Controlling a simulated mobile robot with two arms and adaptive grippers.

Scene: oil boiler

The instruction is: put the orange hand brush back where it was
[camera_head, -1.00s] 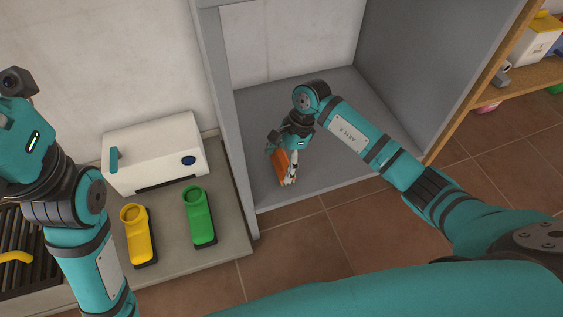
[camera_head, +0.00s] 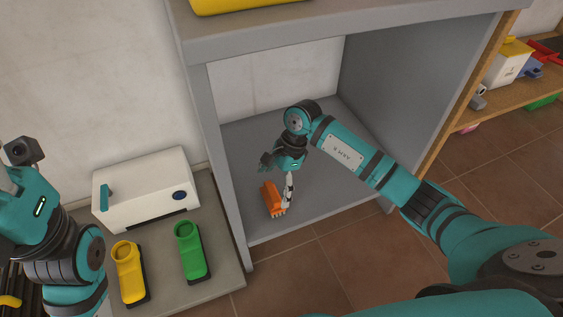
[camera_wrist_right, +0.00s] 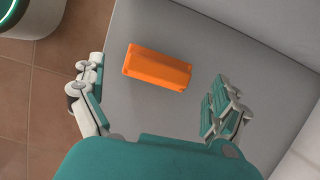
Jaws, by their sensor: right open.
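The orange hand brush (camera_head: 271,197) rests on the grey floor panel of the cabinet (camera_head: 325,190), near its front left corner. It also shows in the right wrist view (camera_wrist_right: 157,68) as an orange block lying on the grey surface between and ahead of my fingers. My right gripper (camera_head: 279,180) is inside the cabinet, just above and beside the brush. In the right wrist view its fingers (camera_wrist_right: 155,105) are spread wide and apart from the brush. My left arm is at the left edge; its gripper's fingers are outside the head view.
A white box with a blue knob (camera_head: 147,187) stands left of the cabinet. A yellow item (camera_head: 129,272) and a green item (camera_head: 191,250) lie before it. The cabinet's left side wall (camera_head: 222,160) stands close to my right gripper. A wooden shelf (camera_head: 500,98) with containers is at right.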

